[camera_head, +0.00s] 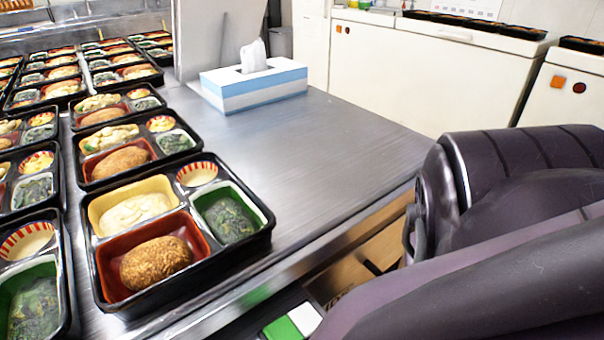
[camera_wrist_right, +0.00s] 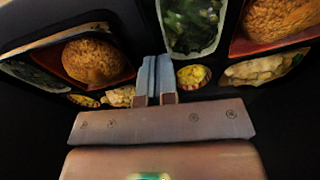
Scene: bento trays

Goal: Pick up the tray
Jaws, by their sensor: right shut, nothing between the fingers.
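The nearest black bento tray (camera_head: 262,243) sits on the steel table at its front edge. It holds a brown croquette in a red compartment, pale food in a yellow one, greens in a green one and a small striped cup. In the right wrist view, my right gripper (camera_wrist_right: 156,68) is shut with nothing between its fingers. Its fingertips lie in the picture between a croquette (camera_wrist_right: 98,60) on the left and greens (camera_wrist_right: 190,25) on the right, all in dark trays. I cannot tell which trays these are, or if the fingers touch one. My left gripper is not in view.
Several more filled trays (camera_head: 62,262) stand close together on the left of the steel table (camera_head: 340,150). A blue and white tissue box (camera_head: 254,88) stands behind. The table's middle is clear. White cabinets (camera_head: 430,75) stand at the back.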

